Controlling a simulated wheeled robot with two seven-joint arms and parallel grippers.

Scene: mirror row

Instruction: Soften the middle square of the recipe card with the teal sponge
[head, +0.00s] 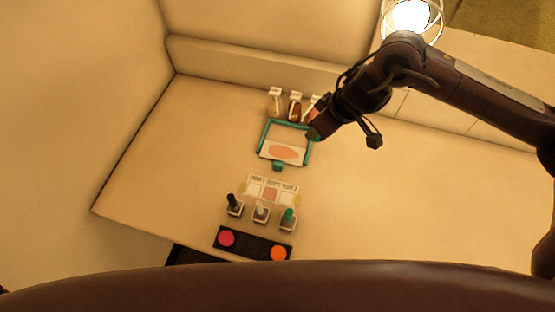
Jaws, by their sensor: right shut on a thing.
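The recipe card (284,188) lies on the table with three squares in a row; its middle square (270,194) looks tan. In front of it stand three small pots with upright tools; the right one has a teal top (289,214), which may be the teal sponge. My right gripper (314,135) is at the far right corner of a teal-edged frame (261,140), behind and right of the card. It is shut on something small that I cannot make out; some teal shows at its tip. My left gripper is not in view.
The frame holds a pale sheet with an orange oval (284,152). Several white-topped bottles (295,106) stand behind it, the right one partly behind my arm. A black strip (251,243) with pink and orange discs lies at the front. The table is clear left and right.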

